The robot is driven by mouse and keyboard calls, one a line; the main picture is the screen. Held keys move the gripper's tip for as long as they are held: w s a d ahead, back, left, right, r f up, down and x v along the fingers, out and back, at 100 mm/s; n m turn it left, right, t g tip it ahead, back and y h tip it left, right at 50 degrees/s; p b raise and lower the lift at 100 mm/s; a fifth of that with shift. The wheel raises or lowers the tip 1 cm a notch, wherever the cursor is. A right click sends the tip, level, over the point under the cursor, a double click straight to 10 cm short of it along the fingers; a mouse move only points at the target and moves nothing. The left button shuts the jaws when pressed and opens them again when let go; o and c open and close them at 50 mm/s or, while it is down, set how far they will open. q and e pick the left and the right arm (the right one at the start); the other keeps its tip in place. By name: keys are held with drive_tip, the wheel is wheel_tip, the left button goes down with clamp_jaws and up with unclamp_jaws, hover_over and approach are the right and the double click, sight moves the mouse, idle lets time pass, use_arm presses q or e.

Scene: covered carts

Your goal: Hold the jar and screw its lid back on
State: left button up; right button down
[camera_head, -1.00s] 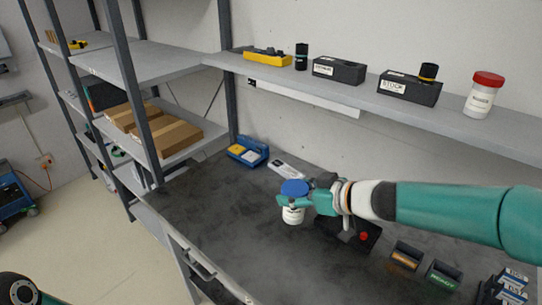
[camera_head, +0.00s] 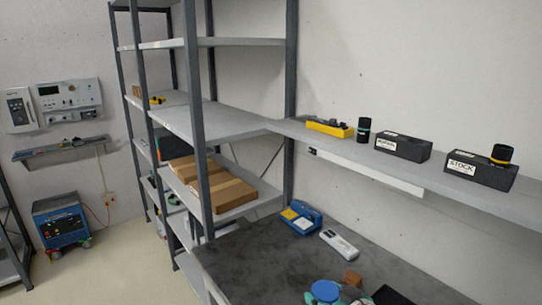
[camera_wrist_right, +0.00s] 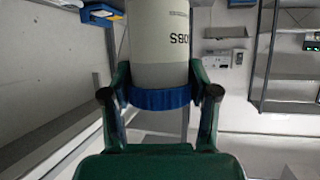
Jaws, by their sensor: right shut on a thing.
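The jar's blue lid (camera_head: 325,291) shows at the bottom edge of the head view, with the jar's body cut off below it. In the right wrist view the white jar (camera_wrist_right: 160,42) appears upside down, with dark lettering, and the blue lid (camera_wrist_right: 160,98) sits on its mouth end. I cannot tell whether the lid is threaded tight. My right gripper (camera_wrist_right: 160,78) is shut on the jar, one finger on each side close to the lid. A bit of its teal body shows beside the lid in the head view. My left gripper is not in view.
A brown block (camera_head: 352,279) and a black item (camera_head: 391,295) are right of the lid on the dark bench (camera_head: 265,262). A blue case (camera_head: 301,217) and a white device (camera_head: 340,244) lie behind. A wall shelf (camera_head: 365,155) with black bins overhangs the back.

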drive_tip(key=s+d+f+m+h, duration=0.1)
drive_tip(key=d+f, duration=0.1)
drive_tip(key=f, duration=0.1)
drive_tip(key=s+d+f+m+h, duration=0.1)
drive_tip(key=d+f+m+h, duration=0.1)
drive_tip(key=d+f, duration=0.1)
drive_tip(key=s+d+f+m+t+h, duration=0.1)
drive_tip(key=d+f+m+h, duration=0.1)
drive_tip(key=f, duration=0.3)
drive_tip(key=shift+s+d, duration=0.2)
drive_tip(key=shift+d, duration=0.1)
drive_tip(key=shift+a, duration=0.1)
drive_tip(key=s+a+n+g+y, duration=0.3)
drive_tip(key=a+n+g+y, duration=0.3)
drive_tip(key=a+n+y, duration=0.5)
drive_tip(key=shift+s+a+r+n+g, duration=0.15)
drive_tip(key=shift+a+n+g, duration=0.45)
drive_tip(key=shift+a, duration=2.85)
